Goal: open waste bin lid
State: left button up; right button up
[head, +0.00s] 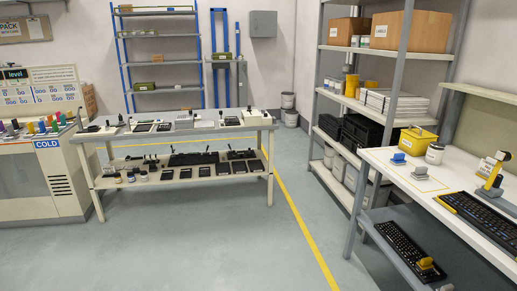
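No waste bin with a clear lid can be made out in the head view. Neither of my grippers is in view.
A two-level grey table (112,183) stands mid-left, beside a counter marked COLD (70,178). A tall shelf (398,60) and a white workbench (385,161) with keyboards (482,218) line the right. Open floor (225,245) with a yellow line (306,218) lies between.

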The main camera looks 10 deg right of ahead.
aim_at(420, 129)
jog(key=i+l+z, duration=0.2)
jog(key=i, duration=0.4)
jog(key=i+j+z, duration=0.2)
jog(key=i, duration=0.35)
jog(key=i+z, duration=0.25)
jog(key=i, duration=0.35)
jog(key=i+j+z, duration=0.2)
jog(key=i, duration=0.4)
